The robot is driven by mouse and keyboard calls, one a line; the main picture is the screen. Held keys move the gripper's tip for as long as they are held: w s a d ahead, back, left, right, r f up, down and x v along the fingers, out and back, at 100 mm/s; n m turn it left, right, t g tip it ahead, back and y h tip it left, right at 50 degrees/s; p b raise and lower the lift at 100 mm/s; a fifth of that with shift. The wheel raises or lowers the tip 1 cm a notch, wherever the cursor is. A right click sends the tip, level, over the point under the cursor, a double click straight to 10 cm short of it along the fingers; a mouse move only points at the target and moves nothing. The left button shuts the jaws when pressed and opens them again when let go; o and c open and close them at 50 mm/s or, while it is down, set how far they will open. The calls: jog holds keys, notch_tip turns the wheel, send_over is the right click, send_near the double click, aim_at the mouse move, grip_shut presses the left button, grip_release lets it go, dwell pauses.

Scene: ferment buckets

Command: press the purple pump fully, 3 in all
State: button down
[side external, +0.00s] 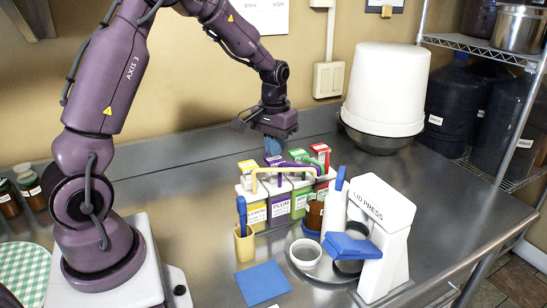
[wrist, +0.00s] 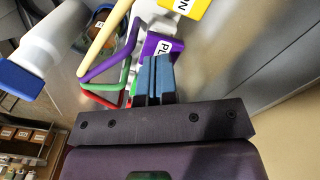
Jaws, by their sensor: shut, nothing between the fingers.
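The purple pump (side external: 275,161) tops the plum bottle (side external: 280,205) in a row of bottles with yellow, purple, green and red tops. Its bent purple spout (side external: 300,168) reaches to the right. In the wrist view the purple top (wrist: 161,47) with a white label lies just past my fingertips, and the purple spout (wrist: 108,62) shows to its left. My gripper (side external: 272,147) is shut and empty, pointing down just over the purple top. Its blue fingers also show in the wrist view (wrist: 153,72). I cannot tell whether they touch the pump.
The yellow pump spout (wrist: 105,30) runs close beside the purple one. A white lid press (side external: 375,225) with a blue lever stands right of the bottles. A white cup (side external: 305,255), a blue mat (side external: 262,284) and a yellow holder (side external: 244,245) are in front. A white bucket (side external: 387,90) stands behind.

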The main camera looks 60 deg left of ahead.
jog(key=shift+f, duration=1.55)
jog(key=shift+r, duration=2.2)
jog(key=shift+f, duration=0.1)
jog(key=shift+f, duration=2.1)
jog(key=shift+r, duration=2.2)
jog(key=shift+f, duration=0.15)
